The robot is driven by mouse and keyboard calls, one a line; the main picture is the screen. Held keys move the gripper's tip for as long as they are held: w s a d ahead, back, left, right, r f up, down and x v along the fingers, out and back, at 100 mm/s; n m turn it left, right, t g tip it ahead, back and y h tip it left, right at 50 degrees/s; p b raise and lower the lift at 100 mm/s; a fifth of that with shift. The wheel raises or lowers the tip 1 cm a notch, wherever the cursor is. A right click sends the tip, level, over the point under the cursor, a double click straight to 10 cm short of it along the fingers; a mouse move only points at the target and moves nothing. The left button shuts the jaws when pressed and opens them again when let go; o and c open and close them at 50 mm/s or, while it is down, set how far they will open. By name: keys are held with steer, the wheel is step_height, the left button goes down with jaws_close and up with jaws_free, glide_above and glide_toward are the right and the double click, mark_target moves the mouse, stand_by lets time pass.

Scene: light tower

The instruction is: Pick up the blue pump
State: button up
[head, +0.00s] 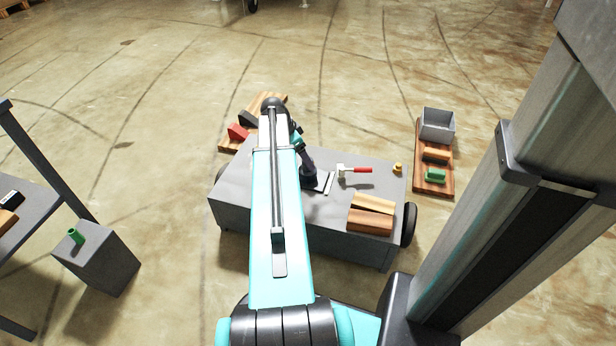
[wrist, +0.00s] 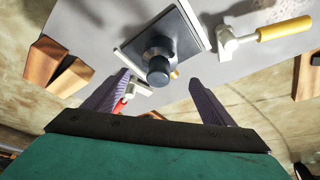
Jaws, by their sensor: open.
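A dark slate-blue round body with a knob on top (wrist: 158,62) stands on a pale-edged plate in the wrist view; it may be the blue pump, but its colour is hard to tell. In the head view my gripper hides it, and only part of the plate (head: 325,184) shows beside the gripper, on the grey cart. My gripper (head: 309,174) is low over the cart top, pointing down near the plate. In the wrist view its two fingers (wrist: 160,82) are apart and empty, with the round body showing between and beyond their tips.
A red-handled hammer (head: 357,170) and wooden blocks (head: 371,214) lie on the grey cart (head: 235,205). A yellow-handled hammer (wrist: 284,28) lies on the other side of the plate. A board with a grey bin (head: 437,124) is on the floor at right; a grey pedestal (head: 104,262) stands at left.

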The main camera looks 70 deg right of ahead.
steer(key=shift+s+d+f, duration=0.15)
steer(key=shift+d+f, duration=0.05)
steer(key=shift+f, duration=0.35)
steer(key=shift+f, duration=0.15)
steer(key=shift+b+x, duration=1.6)
steer(key=shift+x, duration=0.85)
steer(key=shift+s+a, duration=0.1)
jaws_close()
